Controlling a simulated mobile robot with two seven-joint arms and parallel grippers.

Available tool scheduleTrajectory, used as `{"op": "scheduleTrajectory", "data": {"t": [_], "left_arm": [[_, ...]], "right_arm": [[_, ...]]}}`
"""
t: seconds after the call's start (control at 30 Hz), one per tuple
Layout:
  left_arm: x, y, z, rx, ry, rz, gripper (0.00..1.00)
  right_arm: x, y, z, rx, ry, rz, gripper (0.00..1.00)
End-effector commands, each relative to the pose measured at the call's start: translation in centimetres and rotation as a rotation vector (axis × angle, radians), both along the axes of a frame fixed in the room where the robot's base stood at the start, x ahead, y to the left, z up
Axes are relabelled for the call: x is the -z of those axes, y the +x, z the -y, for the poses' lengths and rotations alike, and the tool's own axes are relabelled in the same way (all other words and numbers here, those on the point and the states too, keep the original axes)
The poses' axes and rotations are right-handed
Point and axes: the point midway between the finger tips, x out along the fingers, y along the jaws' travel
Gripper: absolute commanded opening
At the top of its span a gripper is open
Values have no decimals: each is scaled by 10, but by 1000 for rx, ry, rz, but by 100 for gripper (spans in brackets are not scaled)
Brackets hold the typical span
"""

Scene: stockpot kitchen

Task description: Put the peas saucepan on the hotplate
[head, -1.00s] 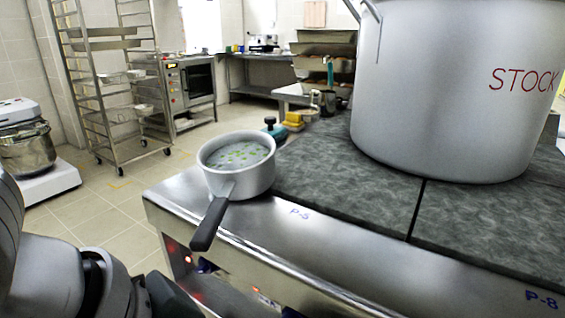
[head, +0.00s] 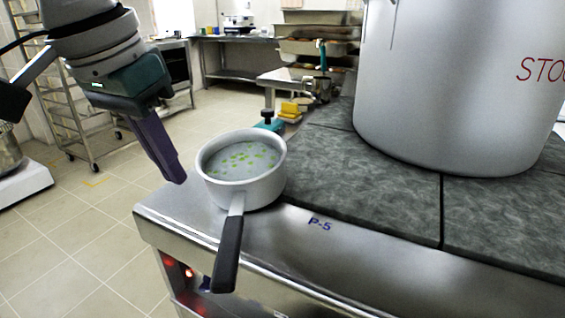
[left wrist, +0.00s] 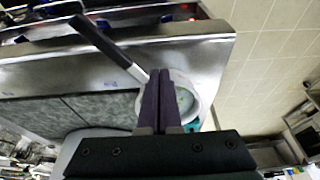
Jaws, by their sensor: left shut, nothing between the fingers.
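The peas saucepan (head: 241,180) is a small pale metal pan with green peas in liquid. It stands upright at the left corner of the steel stove top, its dark handle (head: 228,256) pointing to the front. The hotplate (head: 367,177) is a dark grey mottled slab right of the pan; the pan stands beside it. My left gripper (head: 178,180) is shut and empty, pointing down just left of the pan. In the left wrist view its fingers (left wrist: 161,74) are together and partly cover the saucepan (left wrist: 190,101). My right gripper is not in view.
A big stockpot (head: 455,90) stands on the slabs at the right. A rack (head: 75,115) stands at the far left. The floor left of the stove is clear.

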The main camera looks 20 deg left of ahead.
Motion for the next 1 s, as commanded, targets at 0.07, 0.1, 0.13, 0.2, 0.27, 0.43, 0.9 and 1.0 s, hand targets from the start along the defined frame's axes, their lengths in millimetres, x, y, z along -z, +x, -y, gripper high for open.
{"op": "scheduleTrajectory", "data": {"t": [0.07,0.1,0.13,0.2,0.27,0.43,0.9,1.0], "left_arm": [[19,4,1,-2,-1,-4,0],[28,6,2,0,-1,-3,0],[34,8,2,1,-1,-3,0],[49,13,3,0,-1,-2,0],[62,17,3,1,-2,-2,0],[75,37,6,1,0,5,0],[73,62,9,4,1,3,0],[73,61,9,4,1,3,0]], "right_arm": [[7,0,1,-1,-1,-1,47],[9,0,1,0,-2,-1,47],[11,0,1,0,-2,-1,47],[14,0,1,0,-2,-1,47],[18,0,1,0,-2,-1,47],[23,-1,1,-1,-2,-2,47],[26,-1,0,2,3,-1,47],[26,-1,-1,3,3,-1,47]]}}
